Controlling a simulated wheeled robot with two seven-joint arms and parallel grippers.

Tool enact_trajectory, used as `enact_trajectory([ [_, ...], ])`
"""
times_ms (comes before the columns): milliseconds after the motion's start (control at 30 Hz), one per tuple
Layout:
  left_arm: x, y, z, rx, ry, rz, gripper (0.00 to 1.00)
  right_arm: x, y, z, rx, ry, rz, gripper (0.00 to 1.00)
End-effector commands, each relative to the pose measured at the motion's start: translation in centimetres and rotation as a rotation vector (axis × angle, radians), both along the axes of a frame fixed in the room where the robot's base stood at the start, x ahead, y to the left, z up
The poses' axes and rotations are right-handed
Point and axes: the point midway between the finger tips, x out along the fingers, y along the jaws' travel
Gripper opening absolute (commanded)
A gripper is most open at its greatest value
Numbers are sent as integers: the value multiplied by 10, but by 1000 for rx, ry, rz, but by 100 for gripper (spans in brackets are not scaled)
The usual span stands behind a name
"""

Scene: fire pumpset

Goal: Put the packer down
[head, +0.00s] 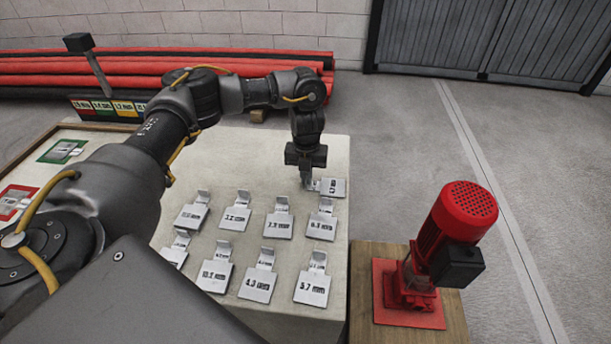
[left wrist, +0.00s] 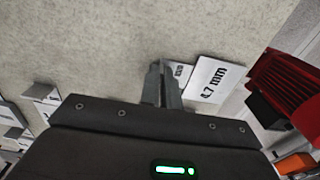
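My left gripper (head: 307,184) points down over the pale table (head: 225,152), close to its right edge. Its fingers (left wrist: 161,84) are close together on the upright tab of a packer. The packer (head: 333,187) is a small light metal plate with a black mm label. It sticks out to the right of the fingers and shows larger in the left wrist view (left wrist: 214,80). Its tab is mostly hidden by the fingers. It is at or just above the tabletop; I cannot tell if it touches. My right gripper is not in view.
Several similar labelled packers, such as one marked 5.7 mm (head: 312,289), lie in rows in front of the gripper. A red pump motor (head: 456,222) stands on a wooden block to the right. Green (head: 62,150) and red (head: 14,202) framed areas lie at left.

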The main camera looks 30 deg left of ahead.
Motion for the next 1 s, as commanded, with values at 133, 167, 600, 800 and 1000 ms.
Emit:
enact_trajectory([
  [133,0,-1,-1,0,0,-1,0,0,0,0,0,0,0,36],
  [167,0,0,-2,0,0,-1,0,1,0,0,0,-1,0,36],
  [600,0,0,-2,0,0,0,26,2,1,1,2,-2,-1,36],
  [800,1,0,12,0,-3,-3,26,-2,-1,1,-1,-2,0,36],
  [1000,2,0,53,2,-6,-3,26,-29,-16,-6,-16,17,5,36],
])
